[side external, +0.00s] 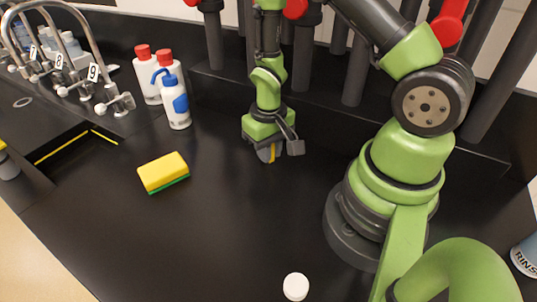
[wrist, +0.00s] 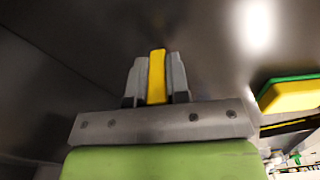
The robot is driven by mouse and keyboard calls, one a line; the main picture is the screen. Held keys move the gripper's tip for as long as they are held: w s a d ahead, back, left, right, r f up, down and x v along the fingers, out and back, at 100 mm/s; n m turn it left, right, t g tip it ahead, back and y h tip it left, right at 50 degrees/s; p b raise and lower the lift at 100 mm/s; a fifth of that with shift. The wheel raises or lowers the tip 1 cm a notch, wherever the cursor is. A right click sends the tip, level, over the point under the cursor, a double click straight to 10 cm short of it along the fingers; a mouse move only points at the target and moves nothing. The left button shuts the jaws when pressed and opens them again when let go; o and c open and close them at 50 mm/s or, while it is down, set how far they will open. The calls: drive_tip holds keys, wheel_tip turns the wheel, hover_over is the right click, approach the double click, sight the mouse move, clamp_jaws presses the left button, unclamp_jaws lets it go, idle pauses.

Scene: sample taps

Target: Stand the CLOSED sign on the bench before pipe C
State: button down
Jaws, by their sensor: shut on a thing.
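My gripper (side external: 266,153) is shut on a narrow yellow thing (side external: 272,154), which I take to be the CLOSED sign seen edge-on. In the wrist view the yellow thing (wrist: 157,72) stands between the two grey fingers of my gripper (wrist: 157,88). No lettering on it shows. It is low over the black bench (side external: 235,235), in front of the dark back ledge; I cannot tell whether it touches the bench. Several dark upright pipes with red handles rise behind. No letter on them is readable, so I cannot tell which is pipe C.
A yellow and green sponge (side external: 163,172) lies left of my gripper. White bottles (side external: 174,100) with red and blue caps stand at the back left, beside numbered taps (side external: 93,73) and a sink. A white cap (side external: 296,287) lies at the front. The bench between is clear.

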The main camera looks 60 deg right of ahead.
drive_tip(key=shift+f, duration=0.9)
drive_tip(key=shift+f, duration=0.1)
drive_tip(key=c, duration=1.1)
unclamp_jaws()
wheel_tip(320, 180, up, 13)
drive_tip(key=shift+a+f, duration=0.1)
drive_tip(key=s+a+r+t+y, duration=0.1)
drive_tip(key=s+a+r+t, duration=0.2)
drive_tip(key=r, duration=0.6)
drive_tip(key=s+a+r+t+y, duration=0.1)
drive_tip(key=s+a+r+t, duration=0.3)
drive_tip(key=s+r, duration=0.3)
drive_tip(key=shift+a+r+n, duration=0.15)
drive_tip(key=shift+r+n, duration=0.15)
drive_tip(key=shift+r, duration=0.65)
